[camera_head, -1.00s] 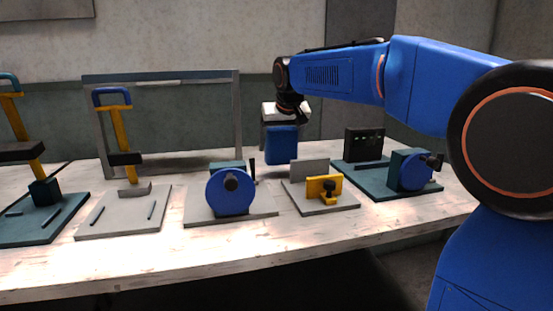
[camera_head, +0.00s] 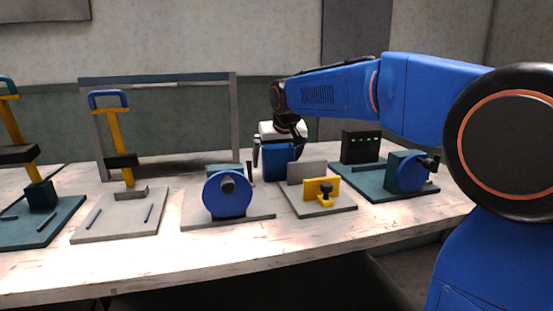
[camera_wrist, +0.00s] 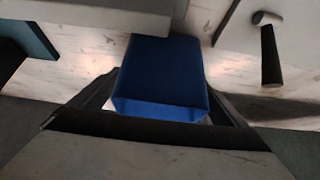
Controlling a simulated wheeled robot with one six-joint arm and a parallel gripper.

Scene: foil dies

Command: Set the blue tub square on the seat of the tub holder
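The blue tub (camera_head: 278,165) is upright behind the front fixtures and also fills the middle of the wrist view (camera_wrist: 160,75). My gripper (camera_head: 279,150) points down over it, with one finger on each side. In the wrist view the dark fingers (camera_wrist: 160,100) meet the tub's sides, so it looks shut on the tub. Whether the tub's bottom touches the table is unclear. The likely tub holder is the grey base (camera_head: 343,208) with an upright grey plate (camera_head: 306,171) and a yellow clamp (camera_head: 321,190), right and in front of the tub. Its seat is mostly hidden.
A teal fixture (camera_head: 400,185) is at right. Toggle clamps (camera_head: 122,150) stand at left, before a grey frame (camera_head: 233,120). Bare table lies between bases.

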